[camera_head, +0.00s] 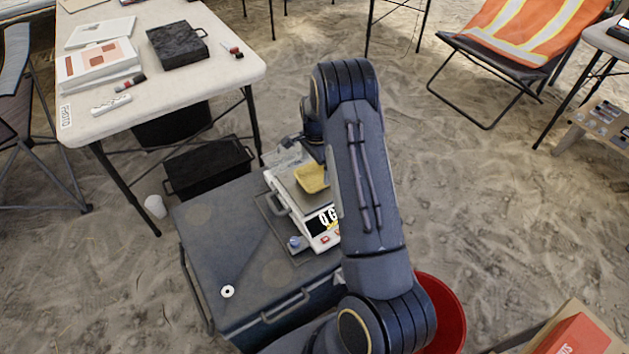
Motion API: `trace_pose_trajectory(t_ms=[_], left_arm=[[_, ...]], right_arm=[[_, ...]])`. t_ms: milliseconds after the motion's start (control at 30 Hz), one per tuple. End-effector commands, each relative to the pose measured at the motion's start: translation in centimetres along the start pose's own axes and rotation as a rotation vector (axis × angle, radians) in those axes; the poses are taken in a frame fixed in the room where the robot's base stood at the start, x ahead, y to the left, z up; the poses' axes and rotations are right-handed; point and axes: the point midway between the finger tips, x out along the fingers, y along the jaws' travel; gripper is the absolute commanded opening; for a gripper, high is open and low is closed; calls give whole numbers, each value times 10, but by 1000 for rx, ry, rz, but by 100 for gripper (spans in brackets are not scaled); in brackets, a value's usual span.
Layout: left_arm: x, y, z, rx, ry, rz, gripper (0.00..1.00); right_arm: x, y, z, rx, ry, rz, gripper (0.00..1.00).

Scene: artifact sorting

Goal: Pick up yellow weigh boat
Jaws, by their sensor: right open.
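The yellow weigh boat (311,178) rests on the pan of a white digital scale (322,222), and its right side is hidden behind my right arm. The scale stands on a grey case (215,240), and its display shows a zero reading in part. My right gripper (296,154) is at the far side of the scale, just behind the weigh boat, and is partly hidden by my arm. It is open and holds nothing that I can see. I cannot tell whether it touches the boat. My left gripper is out of view.
A white table (180,92) with papers and a black box (178,45) stands at the upper left. A black crate (208,168) and a white cup (155,206) are on the sand. A red bucket (445,312) is at the lower right. A folding chair (510,45) stands upper right.

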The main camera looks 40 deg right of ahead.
Motion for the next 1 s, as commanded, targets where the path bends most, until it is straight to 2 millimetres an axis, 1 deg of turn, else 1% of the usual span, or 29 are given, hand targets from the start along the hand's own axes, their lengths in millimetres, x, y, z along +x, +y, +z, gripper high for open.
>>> trace_pose_trajectory(t_ms=[200, 300, 667, 1000], left_arm=[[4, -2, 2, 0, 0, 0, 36], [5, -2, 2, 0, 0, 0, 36], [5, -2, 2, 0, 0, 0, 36], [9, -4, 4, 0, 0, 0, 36]], right_arm=[[33, -3, 3, -1, -2, 3, 100], [44, -3, 3, 0, -2, 2, 100], [46, -3, 3, -2, -1, 0, 100], [50, -3, 3, -2, -1, 0, 100]])
